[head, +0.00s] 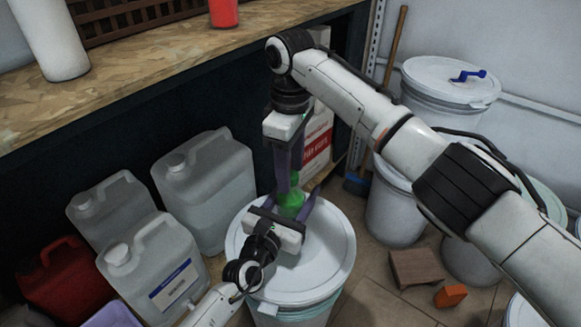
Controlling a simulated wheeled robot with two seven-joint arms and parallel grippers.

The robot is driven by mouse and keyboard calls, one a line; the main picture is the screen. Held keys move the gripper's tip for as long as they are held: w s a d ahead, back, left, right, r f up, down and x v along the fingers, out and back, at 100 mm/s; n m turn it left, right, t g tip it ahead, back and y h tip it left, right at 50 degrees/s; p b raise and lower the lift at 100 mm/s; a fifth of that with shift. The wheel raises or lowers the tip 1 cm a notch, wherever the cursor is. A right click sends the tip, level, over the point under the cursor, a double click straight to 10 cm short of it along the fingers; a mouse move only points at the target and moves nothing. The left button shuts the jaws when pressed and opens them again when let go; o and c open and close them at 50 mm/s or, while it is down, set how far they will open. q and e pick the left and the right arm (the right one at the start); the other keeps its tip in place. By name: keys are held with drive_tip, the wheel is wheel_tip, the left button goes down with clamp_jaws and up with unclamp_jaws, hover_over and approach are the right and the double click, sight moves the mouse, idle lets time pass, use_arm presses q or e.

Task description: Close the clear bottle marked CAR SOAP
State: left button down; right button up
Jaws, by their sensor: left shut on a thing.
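A small green, see-through bottle (291,203) stands upright on the white lid of a drum (325,245). No CAR SOAP mark can be read on it from here. My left gripper (291,207) comes in from below and is shut on the bottle's body, one finger on each side. My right gripper (288,176) points straight down from above, its dark fingers at the bottle's narrow top. The fingers hide much of the top, so I cannot tell whether they grip it or whether a cap is on.
Translucent jugs (208,190) and a red can (55,283) stand on the left, one jug with a blue-white label (173,285). A wooden counter (160,65) runs behind. White lidded buckets (440,85), a brown block (415,267) and an orange block (450,295) are on the right.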

sight(284, 213)
drive_tip(key=shift+r, duration=0.15)
wheel_tip(284, 213, up, 12)
idle(0.4)
use_arm(q)
drive_tip(key=c, duration=0.7)
unclamp_jaws()
drive_tip(key=p+v, duration=0.2)
drive_tip(key=v, duration=0.8)
drive_tip(key=shift+s+a, duration=0.1)
drive_tip(key=shift+s, duration=0.05)
use_arm(e)
drive_tip(key=shift+r, duration=0.95)
